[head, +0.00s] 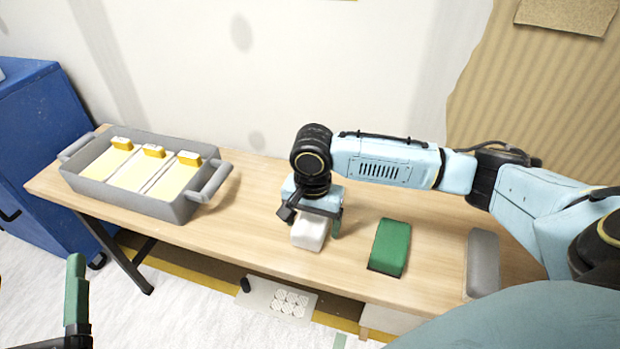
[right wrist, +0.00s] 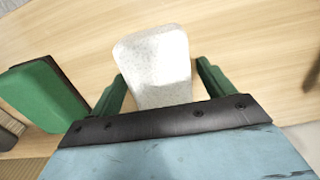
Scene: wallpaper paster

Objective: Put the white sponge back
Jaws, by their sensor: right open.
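The white sponge (head: 310,233) rests on the wooden table in the middle of the head view. My right gripper (head: 314,226) is down over it from above. In the right wrist view the white sponge (right wrist: 155,62) stands between the two green fingers of my open right gripper (right wrist: 158,82), with a visible gap on the right side. My left gripper (head: 76,285) shows only in part at the lower left of the head view, away from the table; whether it is open cannot be told.
A green block with a dark base (head: 389,247) lies right of the sponge, and a grey block (head: 482,263) further right. A grey tray (head: 180,210) with yellow-topped items stands at the table's left end. The wooden table (head: 255,215) is bare between tray and sponge.

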